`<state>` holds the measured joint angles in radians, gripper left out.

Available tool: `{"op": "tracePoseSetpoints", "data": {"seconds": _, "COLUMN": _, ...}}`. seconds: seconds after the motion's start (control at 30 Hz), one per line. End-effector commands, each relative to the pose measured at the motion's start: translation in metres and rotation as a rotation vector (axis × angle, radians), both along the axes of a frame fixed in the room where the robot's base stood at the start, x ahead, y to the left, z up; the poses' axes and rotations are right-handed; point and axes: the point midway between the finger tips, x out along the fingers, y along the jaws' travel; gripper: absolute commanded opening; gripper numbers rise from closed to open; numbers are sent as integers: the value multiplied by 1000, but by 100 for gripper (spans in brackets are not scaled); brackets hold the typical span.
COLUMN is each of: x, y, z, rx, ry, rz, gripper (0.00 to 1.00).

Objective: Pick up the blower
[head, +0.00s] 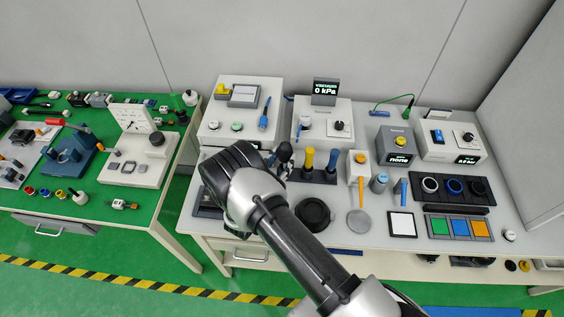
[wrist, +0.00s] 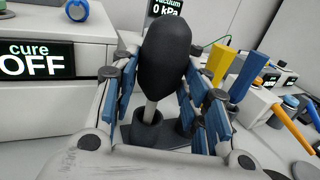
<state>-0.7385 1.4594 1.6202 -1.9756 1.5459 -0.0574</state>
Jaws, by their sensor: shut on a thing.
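The blower (wrist: 166,58) is a black rubber bulb with a pale nozzle below it. In the wrist view it stands nearly upright between the blue-padded fingers of my gripper (wrist: 163,105), which is shut on it. The nozzle points down at a dark round holder (wrist: 147,130); whether its tip is clear of the holder cannot be told. In the head view, the dark bulb of the blower (head: 285,152) shows just beside my gripper (head: 277,161), partly hidden by my wrist.
Yellow (head: 308,158) and blue (head: 332,160) handled tools stand close to the right of the blower. Boxed devices with displays, such as the vacuum unit (head: 322,120), line the back of the white table. A black round dish (head: 313,213) lies in front.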

Motion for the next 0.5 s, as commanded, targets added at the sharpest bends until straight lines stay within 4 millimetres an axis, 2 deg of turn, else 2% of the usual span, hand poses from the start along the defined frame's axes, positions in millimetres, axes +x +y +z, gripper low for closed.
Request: {"op": "tracePoseSetpoints", "data": {"seconds": 0.5, "x": 0, "y": 0, "z": 131, "rx": 2, "ry": -3, "rz": 0, "gripper": 15}}
